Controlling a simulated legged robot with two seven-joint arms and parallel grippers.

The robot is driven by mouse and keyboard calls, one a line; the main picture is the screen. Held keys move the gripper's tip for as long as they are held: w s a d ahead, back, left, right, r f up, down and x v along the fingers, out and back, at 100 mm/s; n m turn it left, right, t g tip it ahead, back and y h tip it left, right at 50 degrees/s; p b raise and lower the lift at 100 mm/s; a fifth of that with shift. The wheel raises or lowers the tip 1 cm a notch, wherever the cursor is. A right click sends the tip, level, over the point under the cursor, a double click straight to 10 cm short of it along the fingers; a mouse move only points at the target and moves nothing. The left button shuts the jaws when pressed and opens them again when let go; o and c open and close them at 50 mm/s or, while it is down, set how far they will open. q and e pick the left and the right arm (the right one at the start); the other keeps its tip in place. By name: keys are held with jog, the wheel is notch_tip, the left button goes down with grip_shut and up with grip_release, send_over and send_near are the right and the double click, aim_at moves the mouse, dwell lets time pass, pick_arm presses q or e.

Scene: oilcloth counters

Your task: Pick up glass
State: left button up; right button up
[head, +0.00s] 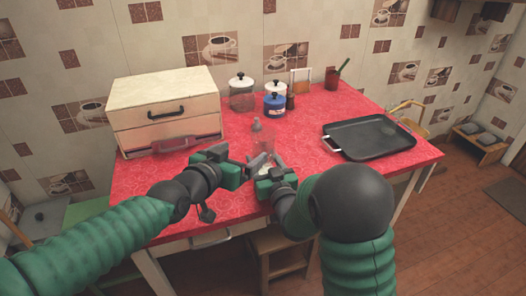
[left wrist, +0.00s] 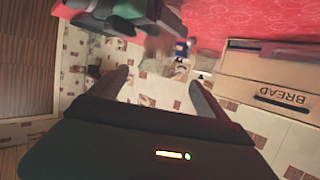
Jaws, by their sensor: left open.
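A clear glass (head: 264,147) stands out faintly near the front edge of the red table, between my two grippers. My left gripper (head: 246,166) is open beside it, on its left. In the left wrist view the two fingers of my left gripper (left wrist: 158,84) are apart with nothing clearly between them. A blurred, see-through shape beyond them may be the glass. My right gripper (head: 268,167) is close in front of the glass and hides its lower part. Whether its fingers touch or grip the glass cannot be told.
A bread box (head: 164,104) stands at left. Several lidded pots, including a blue one (head: 275,106), are at the back. A black tray (head: 368,137) lies at right. Red tabletop (head: 307,130) is clear in the middle.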

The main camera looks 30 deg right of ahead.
aim_at(267, 138)
pick_arm(q)
jog(key=x, duration=1.2)
jog(key=shift+s+d, duration=0.2)
jog(key=shift+s, duration=0.1)
pick_arm(e)
jog(key=shift+f, duration=0.1)
pick_arm(q)
jog(key=shift+c, duration=0.2)
jog(key=c, duration=1.6)
notch_tip(267, 138, up, 10)
jog(key=shift+c, duration=0.2)
pick_arm(e)
jog(key=o, duration=1.7)
